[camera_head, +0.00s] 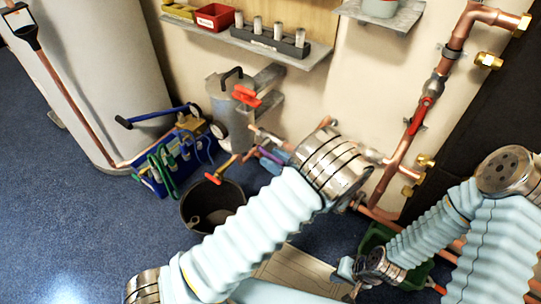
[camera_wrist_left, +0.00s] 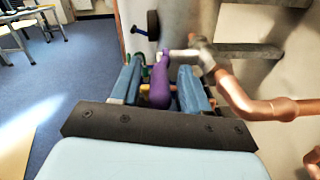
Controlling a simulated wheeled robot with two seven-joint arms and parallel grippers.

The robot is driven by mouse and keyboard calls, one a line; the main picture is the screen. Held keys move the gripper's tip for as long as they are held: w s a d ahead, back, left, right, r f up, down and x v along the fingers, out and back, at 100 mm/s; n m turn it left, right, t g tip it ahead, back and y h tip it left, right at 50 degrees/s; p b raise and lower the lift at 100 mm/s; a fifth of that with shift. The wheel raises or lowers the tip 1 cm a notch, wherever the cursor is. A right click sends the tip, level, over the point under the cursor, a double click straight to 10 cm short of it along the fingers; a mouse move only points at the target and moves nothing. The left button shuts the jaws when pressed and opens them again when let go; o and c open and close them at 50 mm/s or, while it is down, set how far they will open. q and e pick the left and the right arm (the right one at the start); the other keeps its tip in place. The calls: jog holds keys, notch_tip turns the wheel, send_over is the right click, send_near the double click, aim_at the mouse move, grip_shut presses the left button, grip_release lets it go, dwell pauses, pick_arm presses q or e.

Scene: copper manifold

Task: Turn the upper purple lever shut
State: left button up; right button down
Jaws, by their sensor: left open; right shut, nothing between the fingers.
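The purple lever (camera_wrist_left: 160,82) lies between the two blue fingers of my left gripper (camera_wrist_left: 160,75) in the left wrist view. The fingers are open, one on each side of it, with a narrow gap on the right; I cannot tell if the left finger touches. Its far end meets a metal valve stem beside a copper pipe (camera_wrist_left: 238,98). In the head view a bit of the purple lever (camera_head: 270,156) shows by my left gripper (camera_head: 272,160), mostly hidden by my wrist. My right gripper (camera_head: 345,268) is shut and empty at the lower right. Only one purple lever is clear.
A red-orange lever (camera_head: 245,97) sits above on the grey metal vessel (camera_head: 229,120). A black bucket (camera_head: 213,204) stands below left, next to a blue tool box (camera_head: 170,160). Copper pipe with a red lever (camera_head: 417,115) runs down the right wall. A shelf (camera_head: 265,48) is above.

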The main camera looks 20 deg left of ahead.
pick_arm(q)
jog(key=shift+x, duration=0.75)
grip_shut()
